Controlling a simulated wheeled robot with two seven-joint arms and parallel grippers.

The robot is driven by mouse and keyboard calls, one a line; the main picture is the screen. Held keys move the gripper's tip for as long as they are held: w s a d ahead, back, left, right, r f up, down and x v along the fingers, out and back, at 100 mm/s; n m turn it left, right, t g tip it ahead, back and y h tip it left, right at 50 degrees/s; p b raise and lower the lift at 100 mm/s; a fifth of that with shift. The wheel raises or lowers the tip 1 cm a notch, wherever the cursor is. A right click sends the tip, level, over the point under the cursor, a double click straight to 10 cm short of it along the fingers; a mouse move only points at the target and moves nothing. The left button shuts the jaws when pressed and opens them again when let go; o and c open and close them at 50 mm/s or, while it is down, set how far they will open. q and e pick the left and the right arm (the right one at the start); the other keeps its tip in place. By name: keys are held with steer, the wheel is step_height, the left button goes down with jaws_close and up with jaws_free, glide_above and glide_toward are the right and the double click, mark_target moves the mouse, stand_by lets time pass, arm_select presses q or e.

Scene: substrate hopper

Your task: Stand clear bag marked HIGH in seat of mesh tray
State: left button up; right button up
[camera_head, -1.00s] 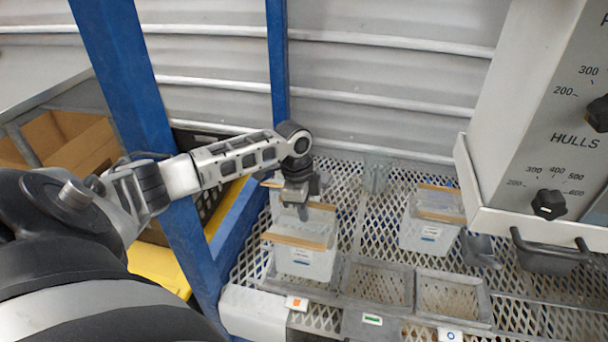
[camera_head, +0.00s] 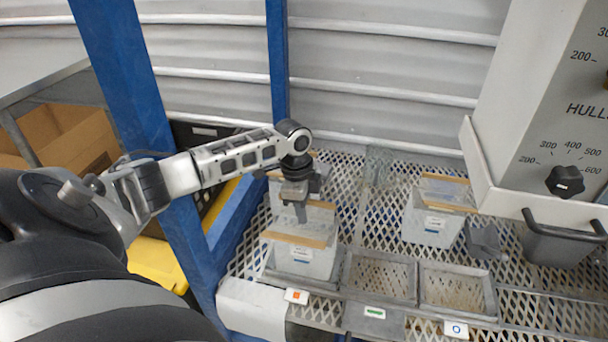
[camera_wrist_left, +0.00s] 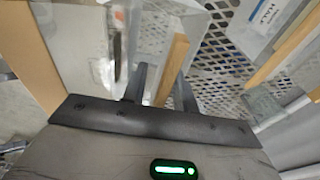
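A clear bag (camera_head: 303,262) with wooden strips along its top and a small label stands upright in the left seat of the mesh tray (camera_head: 340,285), behind the orange-square tag. The label is too small to read. My left gripper (camera_head: 301,212) is over this bag's top, pointing down between its strips. In the left wrist view my left gripper's fingers (camera_wrist_left: 162,80) are apart, with a wooden strip (camera_wrist_left: 174,62) showing in the gap; contact is unclear. A second bag (camera_head: 276,190) is partly hidden behind my gripper. A third bag (camera_head: 430,226) stands to the right. My right gripper is out of view.
The middle seat (camera_head: 380,277) with the green tag and the right seat (camera_head: 455,290) with the blue-circle tag are empty. A grey hopper (camera_head: 530,130) with dials is at right, a grey bin (camera_head: 560,247) below it. A blue post (camera_head: 165,150) stands beside my left arm.

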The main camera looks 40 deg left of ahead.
arm_select(q)
steer(key=shift+r, duration=0.1)
